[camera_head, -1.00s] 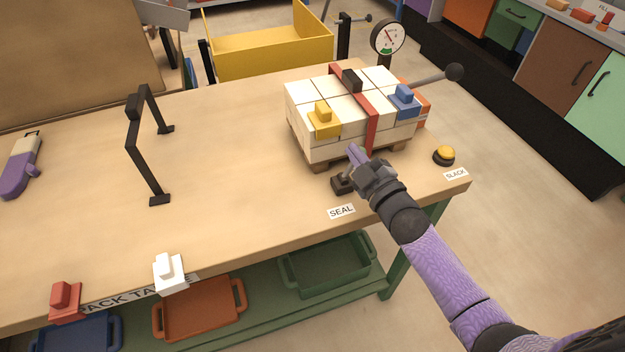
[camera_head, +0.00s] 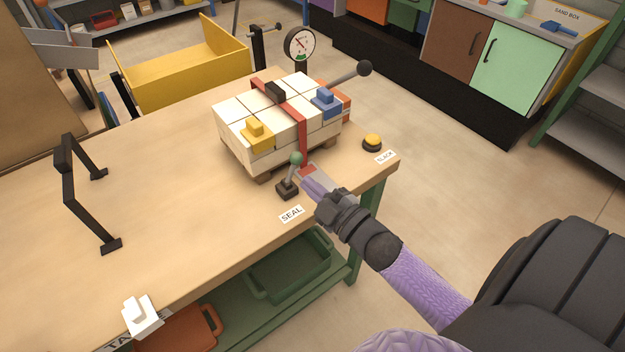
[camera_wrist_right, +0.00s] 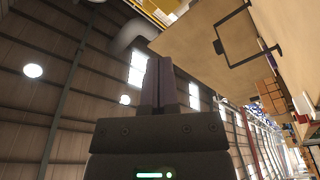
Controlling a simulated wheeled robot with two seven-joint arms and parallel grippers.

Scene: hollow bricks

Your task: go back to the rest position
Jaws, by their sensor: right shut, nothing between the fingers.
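My right gripper (camera_head: 309,181) is in the head view at the front right part of the pack table (camera_head: 190,225), close to the SEAL lever (camera_head: 292,176) with its green knob. It is shut and empty, and appears just right of the lever, apart from it. In the right wrist view my right gripper (camera_wrist_right: 166,84) shows its fingers together, with the building's wall and roof behind. A stack of white hollow bricks (camera_head: 237,150) with a red strap stands on the table beyond the gripper. My left gripper is not in view.
A yellow button (camera_head: 372,142) sits by the SLACK label. A black-knobbed lever (camera_head: 350,75) and a gauge (camera_head: 301,44) stand behind the stack. A black frame (camera_head: 78,205) stands at left. The floor right of the table (camera_head: 460,185) is clear.

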